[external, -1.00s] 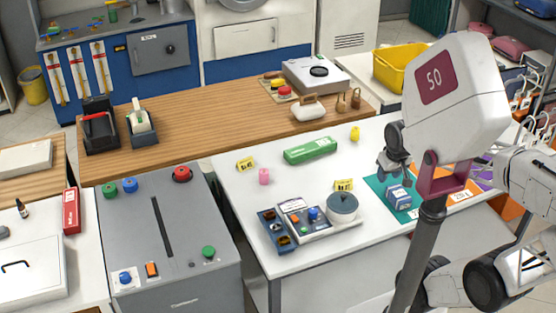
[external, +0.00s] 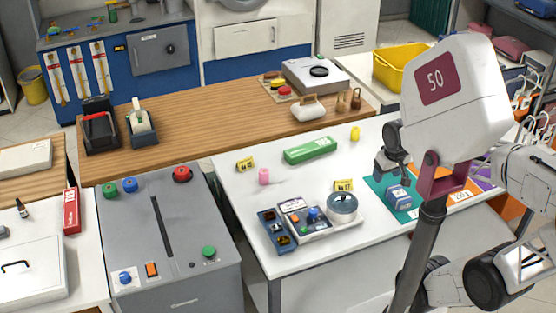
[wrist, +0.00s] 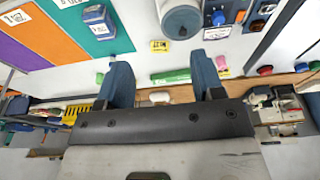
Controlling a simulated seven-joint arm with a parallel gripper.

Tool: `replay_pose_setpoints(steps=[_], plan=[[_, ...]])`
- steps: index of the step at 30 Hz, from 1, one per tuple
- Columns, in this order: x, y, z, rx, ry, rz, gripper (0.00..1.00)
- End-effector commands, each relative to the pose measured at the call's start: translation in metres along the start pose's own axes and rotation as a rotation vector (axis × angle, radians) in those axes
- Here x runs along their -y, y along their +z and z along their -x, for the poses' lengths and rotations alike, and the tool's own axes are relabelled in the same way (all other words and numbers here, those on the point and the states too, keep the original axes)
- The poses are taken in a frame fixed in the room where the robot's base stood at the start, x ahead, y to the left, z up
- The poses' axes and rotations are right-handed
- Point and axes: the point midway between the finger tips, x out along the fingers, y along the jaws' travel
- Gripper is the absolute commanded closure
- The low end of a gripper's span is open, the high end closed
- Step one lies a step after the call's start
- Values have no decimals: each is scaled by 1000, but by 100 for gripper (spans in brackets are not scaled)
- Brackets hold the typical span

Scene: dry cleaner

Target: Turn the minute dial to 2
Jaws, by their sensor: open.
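I cannot tell which part is the minute dial, and no numbers are readable. My gripper (external: 391,164) is above the table, right of the unit and apart from it. In the wrist view my gripper (wrist: 163,78) has its two blue fingers apart with nothing held. The drum (wrist: 182,20) and blue knob (wrist: 218,18) show at the top there.
A blue tray (external: 275,232) adjoins the unit's left side. A blue box (external: 398,198) stands on the teal mat (external: 378,188) below my gripper. A green box (external: 310,150), a pink item (external: 264,176) and yellow price cards (external: 343,185) stand on the table. Clear tabletop lies in front of the unit.

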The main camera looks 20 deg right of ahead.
Motion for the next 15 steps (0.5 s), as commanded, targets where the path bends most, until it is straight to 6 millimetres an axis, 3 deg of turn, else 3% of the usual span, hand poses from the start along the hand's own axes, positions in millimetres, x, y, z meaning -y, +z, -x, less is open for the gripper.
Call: replay_pose_setpoints(steps=[8, 15], plan=[[18, -33, -26, 43, -18, 99, 39], [47, -72, -68, 95, -42, 227, 39]])
